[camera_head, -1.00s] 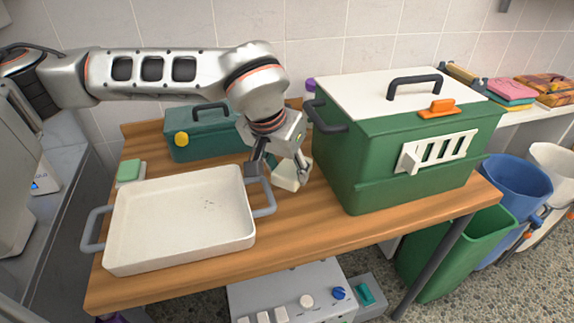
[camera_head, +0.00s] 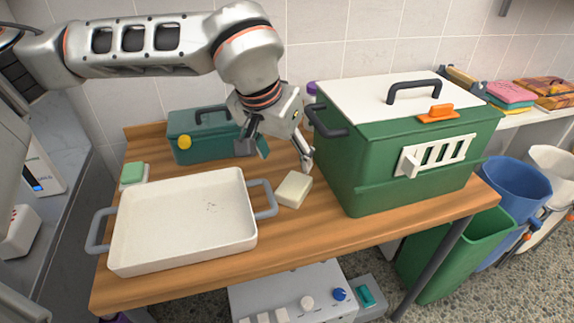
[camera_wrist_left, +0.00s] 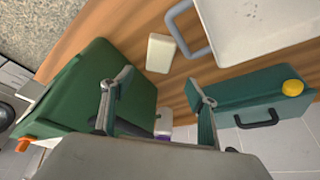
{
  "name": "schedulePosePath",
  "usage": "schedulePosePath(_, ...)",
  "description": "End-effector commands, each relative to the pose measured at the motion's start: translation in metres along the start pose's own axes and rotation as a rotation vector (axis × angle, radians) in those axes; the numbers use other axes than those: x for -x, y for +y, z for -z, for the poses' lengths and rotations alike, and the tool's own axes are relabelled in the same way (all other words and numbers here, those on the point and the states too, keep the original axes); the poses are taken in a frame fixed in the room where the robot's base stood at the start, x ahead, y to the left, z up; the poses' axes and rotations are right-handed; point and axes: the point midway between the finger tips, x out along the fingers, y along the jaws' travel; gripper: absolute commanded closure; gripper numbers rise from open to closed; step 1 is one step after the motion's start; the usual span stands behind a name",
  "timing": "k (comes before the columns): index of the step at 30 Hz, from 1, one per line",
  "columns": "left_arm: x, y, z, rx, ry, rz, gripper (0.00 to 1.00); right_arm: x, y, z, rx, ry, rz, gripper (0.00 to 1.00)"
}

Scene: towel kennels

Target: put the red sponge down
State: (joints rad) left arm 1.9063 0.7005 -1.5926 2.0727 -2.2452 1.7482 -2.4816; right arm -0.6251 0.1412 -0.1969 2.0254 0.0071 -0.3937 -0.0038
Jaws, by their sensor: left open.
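No red sponge shows in either view. A cream, block-shaped sponge (camera_head: 294,189) lies flat on the wooden table between the white tray's right handle and the green box. It also shows in the left wrist view (camera_wrist_left: 160,53), beyond the fingertips. My left gripper (camera_head: 284,155) is open and empty, above and slightly behind the block, apart from it. Its two spread fingers show in the left wrist view (camera_wrist_left: 160,82). My right gripper is not in view.
The white tray (camera_head: 185,215) fills the table's (camera_head: 270,248) left front. The green box (camera_head: 350,180) with a white lid stands close right of the block. A teal toolbox (camera_head: 190,150) stands behind. A green-topped sponge (camera_head: 132,172) lies at the back left.

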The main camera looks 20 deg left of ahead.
Motion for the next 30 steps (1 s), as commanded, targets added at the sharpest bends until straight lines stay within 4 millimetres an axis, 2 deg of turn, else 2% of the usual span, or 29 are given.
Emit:
schedulePosePath(1, 0.015, 0.000, 0.002, -0.001, 0.007, 0.001, 0.41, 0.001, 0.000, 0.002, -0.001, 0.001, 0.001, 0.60)
schedulePosePath(6, 0.045, 0.000, 0.001, 0.000, 0.003, 0.001, 0.41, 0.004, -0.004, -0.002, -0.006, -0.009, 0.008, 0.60)
schedulePosePath(12, 0.065, 0.000, 0.000, 0.000, 0.001, 0.000, 0.41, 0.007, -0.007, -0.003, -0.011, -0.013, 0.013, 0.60)
schedulePosePath(30, 0.069, 0.000, 0.000, 0.000, -0.001, 0.000, 0.41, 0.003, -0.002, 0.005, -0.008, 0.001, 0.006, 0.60)
